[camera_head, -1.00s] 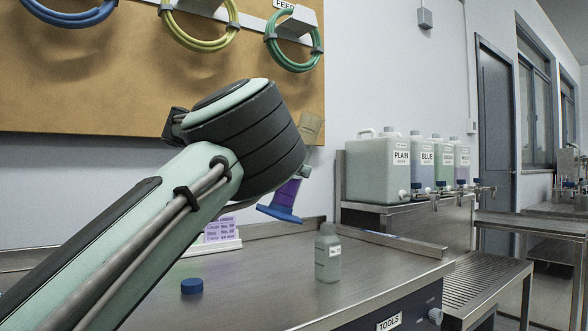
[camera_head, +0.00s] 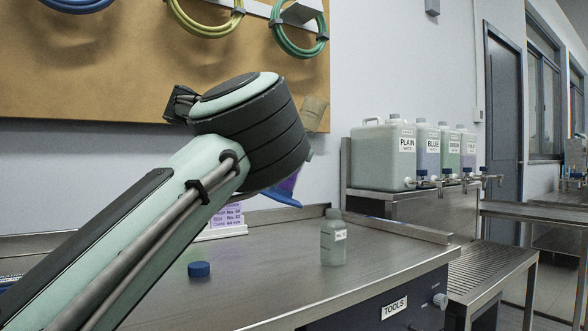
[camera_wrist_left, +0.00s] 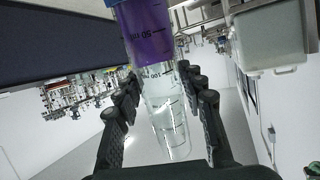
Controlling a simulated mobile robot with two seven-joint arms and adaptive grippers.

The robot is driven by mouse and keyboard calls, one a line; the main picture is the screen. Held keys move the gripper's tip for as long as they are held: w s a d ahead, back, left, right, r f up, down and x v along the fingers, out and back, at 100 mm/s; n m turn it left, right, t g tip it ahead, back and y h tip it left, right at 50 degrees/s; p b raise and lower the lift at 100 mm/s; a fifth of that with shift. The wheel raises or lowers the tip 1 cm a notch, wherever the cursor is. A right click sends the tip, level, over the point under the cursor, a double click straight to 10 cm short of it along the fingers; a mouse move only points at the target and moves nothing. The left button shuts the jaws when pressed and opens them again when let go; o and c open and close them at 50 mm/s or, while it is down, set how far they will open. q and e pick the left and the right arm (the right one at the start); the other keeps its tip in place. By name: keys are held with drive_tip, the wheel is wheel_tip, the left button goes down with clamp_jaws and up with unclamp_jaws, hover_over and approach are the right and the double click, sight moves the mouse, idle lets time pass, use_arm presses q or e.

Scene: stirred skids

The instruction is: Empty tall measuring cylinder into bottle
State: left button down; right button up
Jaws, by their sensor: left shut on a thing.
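The tall measuring cylinder (camera_wrist_left: 150,55) holds purple liquid towards its blue base. In the left wrist view it stands between the fingers of my left gripper (camera_wrist_left: 158,125), which is shut on its clear part. In the head view my arm hides the gripper and most of the cylinder. The blue base (camera_head: 284,198) shows below my wrist, and what looks like the clear upper end (camera_head: 315,112) leans right above it. The bottle (camera_head: 333,243) is grey-green with a white label and stands upright on the steel bench, below and right of the cylinder. My right gripper is out of view.
A blue cap (camera_head: 199,269) lies on the bench (camera_head: 270,285) left of the bottle. A purple-lettered sign (camera_head: 222,222) stands behind my arm. Large labelled canisters (camera_head: 384,152) with taps stand on a shelf at the right. Bench around the bottle is clear.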

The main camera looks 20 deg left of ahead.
use_arm(q)
drive_tip(key=shift+a+f, duration=0.2)
drive_tip(key=shift+g+y, duration=0.3)
drive_tip(key=shift+s+a+f+y, duration=0.2)
drive_tip(key=shift+a+f+y, duration=0.05)
drive_tip(key=shift+a+y, duration=0.15)
idle(0.3)
drive_tip(key=shift+s+a+f+g+y+b, duration=0.2)
drive_tip(key=shift+g+y+b, duration=0.1)
drive_tip(key=shift+g+b, duration=0.1)
drive_tip(key=shift+a, duration=0.1)
drive_tip(key=shift+s+a+f+g+y, duration=0.2)
drive_tip(key=shift+a+g+y, duration=0.1)
drive_tip(key=shift+y, duration=0.2)
